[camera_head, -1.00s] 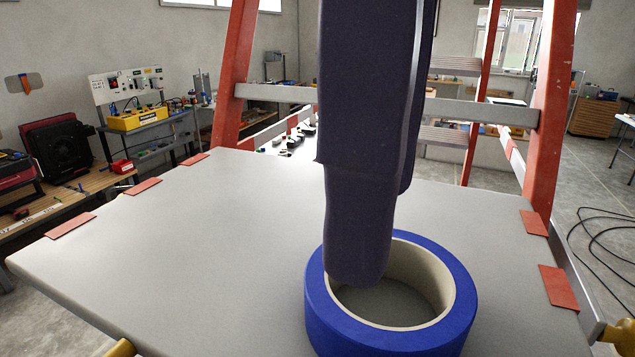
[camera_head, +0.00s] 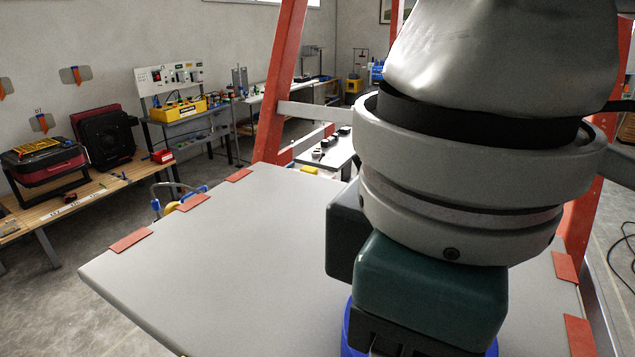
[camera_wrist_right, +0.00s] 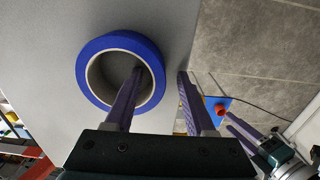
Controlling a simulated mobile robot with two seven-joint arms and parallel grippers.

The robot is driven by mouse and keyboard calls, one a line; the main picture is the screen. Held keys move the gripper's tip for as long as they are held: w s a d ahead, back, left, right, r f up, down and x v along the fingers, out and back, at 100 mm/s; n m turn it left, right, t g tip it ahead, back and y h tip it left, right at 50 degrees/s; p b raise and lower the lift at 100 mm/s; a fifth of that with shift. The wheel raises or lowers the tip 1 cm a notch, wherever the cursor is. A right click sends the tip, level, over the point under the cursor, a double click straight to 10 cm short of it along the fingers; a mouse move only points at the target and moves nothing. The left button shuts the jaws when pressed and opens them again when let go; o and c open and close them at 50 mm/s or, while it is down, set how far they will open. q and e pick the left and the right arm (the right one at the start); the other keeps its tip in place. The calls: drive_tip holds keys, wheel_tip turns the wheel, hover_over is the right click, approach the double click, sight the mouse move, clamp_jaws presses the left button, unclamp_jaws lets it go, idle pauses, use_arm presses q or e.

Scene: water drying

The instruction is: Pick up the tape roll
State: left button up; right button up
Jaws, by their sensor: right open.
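The blue tape roll (camera_wrist_right: 118,40) lies flat on a light grey platform (camera_head: 200,290). In the head view my right wrist and gripper body hide most of it; only bits of its blue side (camera_head: 347,328) show at the bottom. In the right wrist view my right gripper (camera_wrist_right: 161,73) is open. One purple finger reaches over or into the roll's hole and the other is outside its right side, so the rim lies between the fingertips. I cannot tell how deep the fingers reach.
The platform's left part is clear, with orange-red patches (camera_head: 130,240) along its edges. Red ladder rails (camera_head: 280,90) rise behind it. A workbench (camera_head: 75,195) with equipment stands at the left. In the right wrist view the platform ends just right of the roll, above grey floor tiles (camera_wrist_right: 250,45).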

clamp_jaws()
drive_tip(key=shift+r, duration=0.2)
idle(0.6)
